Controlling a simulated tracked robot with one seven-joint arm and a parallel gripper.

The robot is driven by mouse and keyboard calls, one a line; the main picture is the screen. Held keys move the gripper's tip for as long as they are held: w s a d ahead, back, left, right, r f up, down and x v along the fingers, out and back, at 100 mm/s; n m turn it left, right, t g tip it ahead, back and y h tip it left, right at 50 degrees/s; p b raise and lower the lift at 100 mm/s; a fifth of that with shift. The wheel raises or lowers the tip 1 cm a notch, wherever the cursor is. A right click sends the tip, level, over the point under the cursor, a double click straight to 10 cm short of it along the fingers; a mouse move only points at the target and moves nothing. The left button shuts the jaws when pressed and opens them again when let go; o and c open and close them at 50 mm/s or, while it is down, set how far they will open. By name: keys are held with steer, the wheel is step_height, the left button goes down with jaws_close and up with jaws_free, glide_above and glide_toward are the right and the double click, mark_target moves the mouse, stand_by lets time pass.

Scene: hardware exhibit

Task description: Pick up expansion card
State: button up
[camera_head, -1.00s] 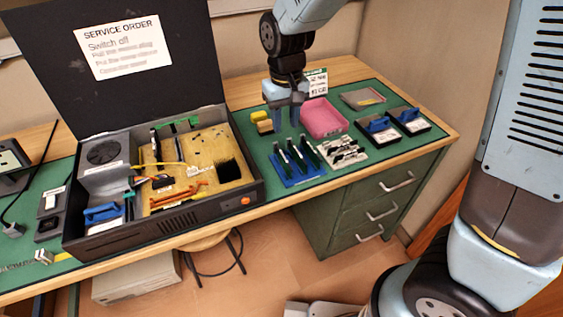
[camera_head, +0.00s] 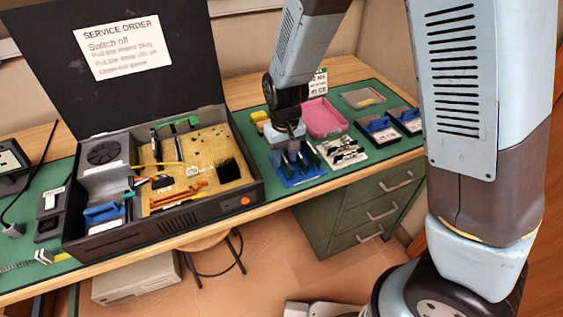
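Dark green expansion cards (camera_head: 311,157) stand upright in a blue rack (camera_head: 301,181) on the green mat, right of the open computer case. My gripper (camera_head: 290,160) points down right over the rack, its fingers among the cards at the rack's left and middle. The fingers and cards overlap in the picture, so I cannot tell whether the fingers are open or closed on a card. The gripper body hides part of the cards.
The open case (camera_head: 160,222) with its raised lid stands to the left. A pink tray (camera_head: 323,119), a pale parts holder (camera_head: 343,152) and two dark trays with blue items (camera_head: 379,126) lie to the right. A yellow object (camera_head: 259,117) sits behind my gripper.

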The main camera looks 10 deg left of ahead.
steer(key=shift+f, duration=1.05)
steer(key=shift+c, duration=0.2)
jaws_close()
